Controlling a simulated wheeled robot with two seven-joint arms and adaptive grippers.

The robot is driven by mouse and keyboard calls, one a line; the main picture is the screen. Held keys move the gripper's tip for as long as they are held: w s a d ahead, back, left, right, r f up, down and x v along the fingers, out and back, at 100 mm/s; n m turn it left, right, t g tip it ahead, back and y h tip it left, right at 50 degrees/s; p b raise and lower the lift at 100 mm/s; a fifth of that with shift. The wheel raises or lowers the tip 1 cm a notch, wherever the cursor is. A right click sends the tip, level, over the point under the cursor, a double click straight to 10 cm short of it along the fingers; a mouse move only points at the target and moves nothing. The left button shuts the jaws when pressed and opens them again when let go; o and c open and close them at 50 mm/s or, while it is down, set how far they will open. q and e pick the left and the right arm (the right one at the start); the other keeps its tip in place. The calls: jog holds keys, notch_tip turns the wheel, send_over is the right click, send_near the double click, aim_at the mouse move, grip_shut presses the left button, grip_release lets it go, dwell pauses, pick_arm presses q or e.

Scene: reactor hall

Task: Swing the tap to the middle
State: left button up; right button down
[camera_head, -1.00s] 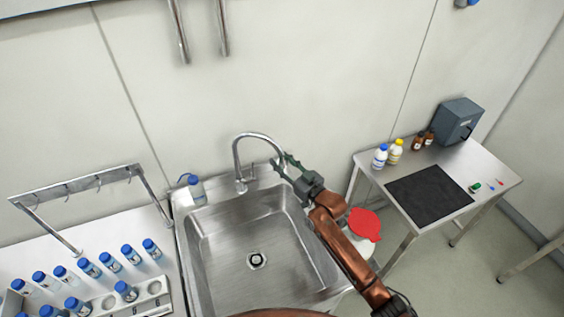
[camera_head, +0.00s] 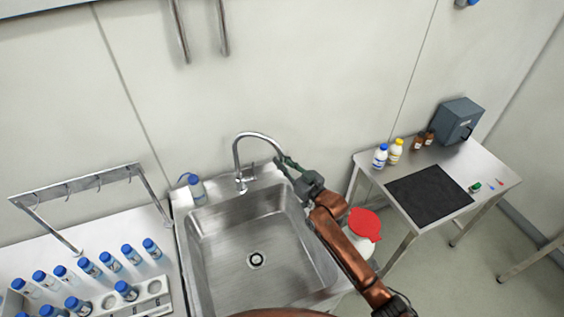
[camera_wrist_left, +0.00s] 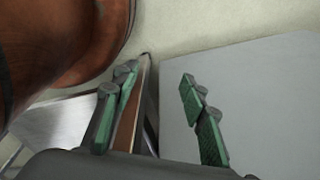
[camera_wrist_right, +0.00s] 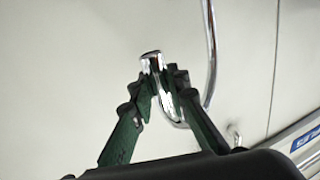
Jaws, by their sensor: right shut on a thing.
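The chrome tap (camera_head: 238,160) stands at the back rim of the steel sink (camera_head: 188,245). Its curved spout points to the right in the head view, away from the drain. My right gripper (camera_head: 284,162) is shut on the end of the spout. In the right wrist view the spout end (camera_wrist_right: 151,62) sits between the fingers of the right gripper (camera_wrist_right: 162,82). My left gripper (camera_wrist_left: 160,85) shows only in its own wrist view. It is open, its fingers apart with nothing between them.
A blue-capped wash bottle (camera_head: 197,188) stands on the sink's back left corner. A rack (camera_head: 155,305) and several blue-capped bottles stand on the left. A red-lidded container (camera_head: 364,225) is below my right arm. A side table (camera_head: 480,160) with bottles stands at right.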

jog(key=shift+s, duration=0.15)
jog(key=s+a+p, duration=0.8)
jog(key=s+a, duration=0.3)
jog(key=shift+s, duration=0.25)
dwell(0.3)
jog(key=c, duration=1.8)
grip_release()
jog(key=shift+s+d, duration=0.1)
